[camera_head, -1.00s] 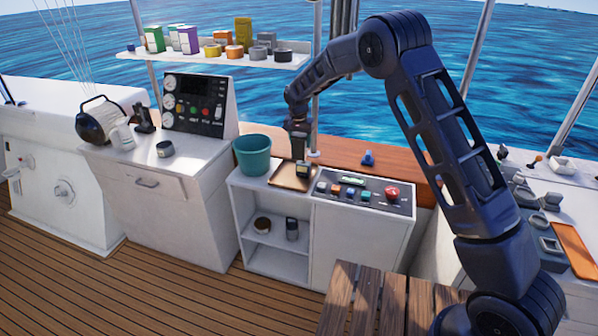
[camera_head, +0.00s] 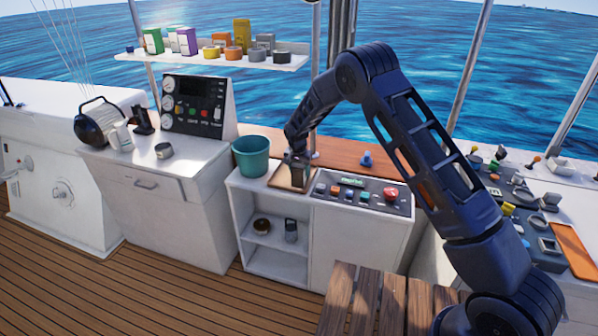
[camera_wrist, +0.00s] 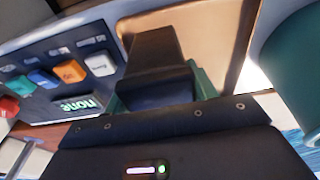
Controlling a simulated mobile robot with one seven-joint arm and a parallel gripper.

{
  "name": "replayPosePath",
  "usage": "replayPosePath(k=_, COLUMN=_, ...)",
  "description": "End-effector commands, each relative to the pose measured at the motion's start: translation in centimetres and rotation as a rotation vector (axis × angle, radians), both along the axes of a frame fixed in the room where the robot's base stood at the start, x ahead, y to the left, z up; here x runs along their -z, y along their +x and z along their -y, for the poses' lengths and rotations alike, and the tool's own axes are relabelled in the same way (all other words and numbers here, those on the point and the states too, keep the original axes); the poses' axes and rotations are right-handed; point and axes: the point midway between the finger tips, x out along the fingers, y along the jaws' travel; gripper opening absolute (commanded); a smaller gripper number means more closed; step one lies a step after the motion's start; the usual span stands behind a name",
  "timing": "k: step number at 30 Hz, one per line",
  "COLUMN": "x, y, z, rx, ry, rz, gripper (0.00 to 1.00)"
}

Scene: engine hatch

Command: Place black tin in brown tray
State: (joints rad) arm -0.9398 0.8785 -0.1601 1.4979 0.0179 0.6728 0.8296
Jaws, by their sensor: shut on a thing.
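My gripper (camera_head: 299,165) points down over the brown tray (camera_head: 279,180), which lies on the white cabinet top between the teal bucket and the button panel. The gripper is shut on the black tin (camera_wrist: 152,50), with green finger pads on both sides in the wrist view. The tin also shows as a dark block (camera_head: 298,180) under the gripper in the head view. The tray's light brown floor (camera_wrist: 212,25) lies beyond the tin in the wrist view. I cannot tell whether the tin touches the tray floor.
The teal bucket (camera_head: 251,156) stands just left of the tray. The button panel (camera_head: 362,195) with a red knob is right of it. A small blue object (camera_head: 367,159) sits behind on the wooden ledge. A shelf (camera_head: 215,60) of boxes and tins hangs behind left.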

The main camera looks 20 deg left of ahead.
Motion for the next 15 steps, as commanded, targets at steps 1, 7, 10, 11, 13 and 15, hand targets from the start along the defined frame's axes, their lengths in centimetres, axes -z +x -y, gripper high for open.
replayPosePath(k=1, x=0.31, y=0.03, z=-0.01, rx=0.000, ry=0.000, rz=0.000, gripper=0.24)
replayPosePath(k=7, x=0.33, y=0.04, z=-0.04, rx=0.000, ry=0.001, rz=0.001, gripper=0.24)
replayPosePath(k=10, x=0.43, y=0.03, z=-0.03, rx=0.000, ry=0.001, rz=0.001, gripper=0.24)
replayPosePath(k=11, x=0.50, y=0.03, z=-0.03, rx=0.000, ry=0.001, rz=0.001, gripper=0.24)
replayPosePath(k=13, x=0.61, y=0.03, z=-0.02, rx=0.000, ry=0.001, rz=0.001, gripper=0.60)
replayPosePath(k=15, x=0.59, y=0.03, z=-0.03, rx=0.000, ry=0.001, rz=0.001, gripper=0.74)
